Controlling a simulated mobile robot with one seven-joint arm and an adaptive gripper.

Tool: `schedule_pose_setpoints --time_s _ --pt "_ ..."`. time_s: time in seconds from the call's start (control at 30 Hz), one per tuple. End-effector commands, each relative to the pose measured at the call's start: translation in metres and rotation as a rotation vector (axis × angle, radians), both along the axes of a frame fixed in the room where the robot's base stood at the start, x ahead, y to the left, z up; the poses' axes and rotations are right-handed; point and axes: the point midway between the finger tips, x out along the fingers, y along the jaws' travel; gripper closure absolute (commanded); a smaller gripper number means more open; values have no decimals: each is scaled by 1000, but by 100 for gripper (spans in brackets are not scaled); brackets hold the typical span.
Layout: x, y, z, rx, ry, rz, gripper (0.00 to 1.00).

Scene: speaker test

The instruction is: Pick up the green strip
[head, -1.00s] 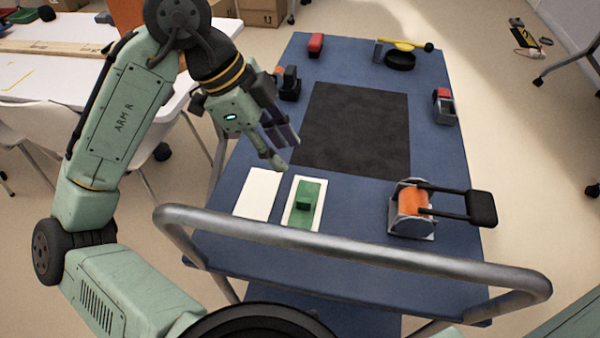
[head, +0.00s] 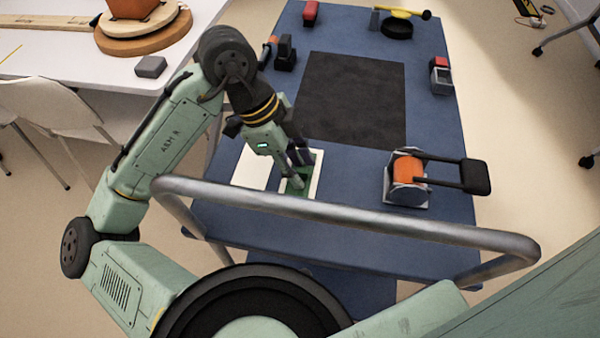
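The green strip (head: 287,188) lies on a white plate (head: 316,182) near the front edge of the blue cart top, just behind the metal handrail. My gripper (head: 302,173) reaches down over it from the upper left. The fingers cover most of the strip and the small raised green block on it. The fingertips are at or just above the strip; I cannot tell whether they touch it or how far apart they are.
A blank white plate (head: 254,167) lies to the left of the strip. The handrail (head: 350,214) runs along the front. An orange-drum device with a black handle (head: 408,172) stands right. A dark mat (head: 353,100) covers the middle; small items line the far edges.

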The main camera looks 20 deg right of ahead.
Motion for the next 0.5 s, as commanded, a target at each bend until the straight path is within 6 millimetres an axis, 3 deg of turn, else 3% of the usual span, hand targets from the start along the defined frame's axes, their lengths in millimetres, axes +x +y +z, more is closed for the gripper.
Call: schedule_pose_setpoints --time_s 0.17,0.5 --pt "0 0 0 -1 -1 0 67" --pt "0 0 0 -1 -1 0 89"
